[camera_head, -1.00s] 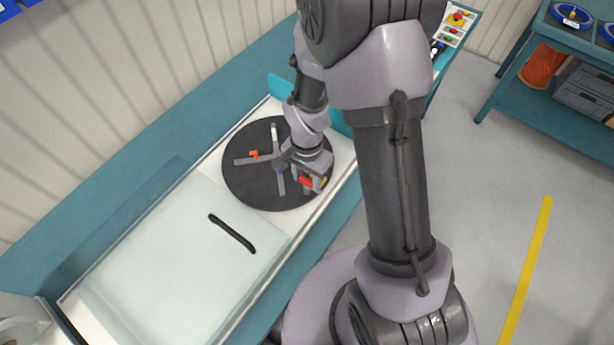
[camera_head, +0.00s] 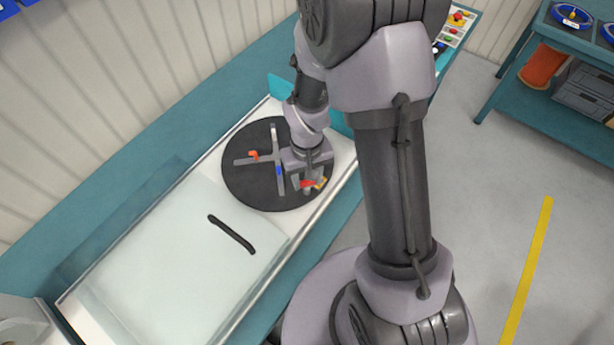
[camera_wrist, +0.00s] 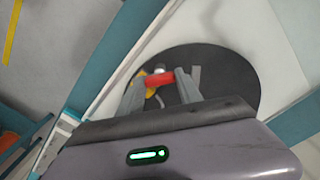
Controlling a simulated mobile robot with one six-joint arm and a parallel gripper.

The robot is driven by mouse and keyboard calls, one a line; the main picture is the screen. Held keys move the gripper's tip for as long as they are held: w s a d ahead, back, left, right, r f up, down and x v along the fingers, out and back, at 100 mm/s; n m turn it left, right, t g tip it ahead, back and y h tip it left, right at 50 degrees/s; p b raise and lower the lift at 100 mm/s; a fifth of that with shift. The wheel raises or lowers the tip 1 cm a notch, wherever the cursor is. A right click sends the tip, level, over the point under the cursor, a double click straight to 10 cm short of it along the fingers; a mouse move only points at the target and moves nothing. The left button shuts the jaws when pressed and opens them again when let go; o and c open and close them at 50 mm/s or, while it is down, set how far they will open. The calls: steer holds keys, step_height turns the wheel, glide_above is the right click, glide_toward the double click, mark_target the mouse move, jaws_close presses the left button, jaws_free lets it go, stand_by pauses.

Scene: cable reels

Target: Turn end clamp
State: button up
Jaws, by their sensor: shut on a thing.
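The end clamp, a small red piece (camera_head: 307,184), sits near the front right edge of the dark round turntable (camera_head: 240,186). It also shows as a red bar (camera_wrist: 158,80) between the fingers in the wrist view. My gripper (camera_head: 308,186) is over this part of the disc, shut on the red clamp. A yellow part (camera_head: 320,184) lies beside it, and in the wrist view a yellow piece (camera_wrist: 140,84) and a pale round knob (camera_wrist: 159,69) show next to the clamp. The wrist hides part of the disc and its grey cross arms.
An orange-red clamp (camera_head: 253,155) and a blue part (camera_head: 279,171) are on the disc's grey cross. A panel with coloured buttons (camera_head: 456,20) stands at the back right.

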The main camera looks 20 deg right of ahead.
steer(key=n, duration=0.7)
steer(key=shift+p, duration=0.35)
stand_by(0.4)
steer(key=o, duration=1.4)
steer(key=shift+r, duration=0.1)
step_height(320, 180, up, 17)
steer(key=p, duration=0.5)
steer(key=shift+r, duration=0.15)
